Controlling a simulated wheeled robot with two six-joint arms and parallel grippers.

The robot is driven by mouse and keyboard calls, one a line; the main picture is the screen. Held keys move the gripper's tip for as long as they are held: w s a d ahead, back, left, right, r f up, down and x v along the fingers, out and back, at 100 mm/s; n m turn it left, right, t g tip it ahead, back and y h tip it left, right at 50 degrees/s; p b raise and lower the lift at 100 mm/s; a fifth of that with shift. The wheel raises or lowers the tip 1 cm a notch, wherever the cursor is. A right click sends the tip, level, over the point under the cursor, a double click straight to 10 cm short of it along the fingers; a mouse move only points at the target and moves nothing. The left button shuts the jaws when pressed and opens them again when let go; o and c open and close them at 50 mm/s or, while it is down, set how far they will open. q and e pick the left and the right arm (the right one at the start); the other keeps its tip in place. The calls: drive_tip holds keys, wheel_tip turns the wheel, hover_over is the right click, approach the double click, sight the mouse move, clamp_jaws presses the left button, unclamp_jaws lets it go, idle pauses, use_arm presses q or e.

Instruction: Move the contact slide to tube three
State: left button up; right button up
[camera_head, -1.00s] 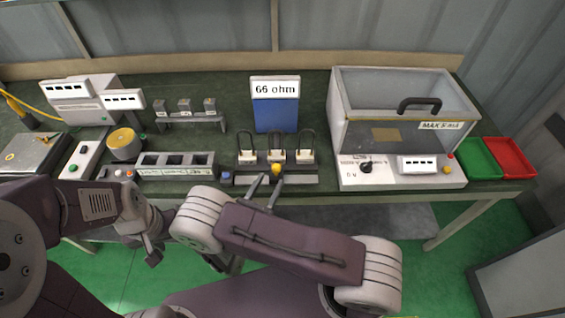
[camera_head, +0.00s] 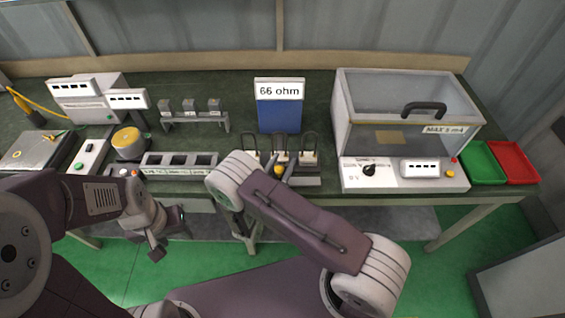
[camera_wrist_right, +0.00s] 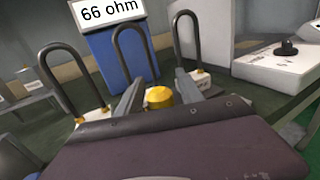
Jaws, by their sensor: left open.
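Three dark U-shaped tubes on white bases stand on a rail assembly (camera_head: 305,182) near the table's front edge. The contact slide's yellow knob (camera_head: 279,169) is in front of the middle tube, and it shows in the right wrist view (camera_wrist_right: 160,97). My right gripper (camera_wrist_right: 158,80) is open, with its fingers on either side of the knob and small gaps visible. In the head view the right forearm hides part of the rail and gripper. My left gripper (camera_head: 168,234) is open and empty, in front of the table at the left.
Behind the tubes stands a blue block with a "66 ohm" sign (camera_head: 279,90). A clear-lidded box with a control panel (camera_head: 405,174) stands to the right, beside green (camera_head: 484,163) and red (camera_head: 513,161) trays. A row of dark sockets (camera_head: 180,162) lies left of the rail.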

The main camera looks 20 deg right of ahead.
clamp_jaws()
idle(1.2)
